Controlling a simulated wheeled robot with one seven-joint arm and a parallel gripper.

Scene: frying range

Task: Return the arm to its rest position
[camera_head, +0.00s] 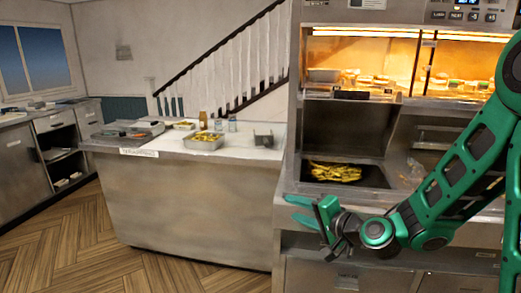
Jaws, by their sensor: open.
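My green arm reaches in from the right edge of the head view, bent at the elbow. My gripper (300,208) is at its left end, in front of the steel range counter (282,186). Its green fingers point left and are apart, with nothing seen between them. A pile of yellow fries (334,172) lies in the dark basin of the range, behind and above the gripper in the picture.
A lit warming cabinet (365,60) with food stands above the range. To the left is a steel counter (190,210) bearing a metal tray of fries (204,141), bottles and jars. Wooden floor (80,250) lies clear at the lower left. A staircase (230,65) rises behind.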

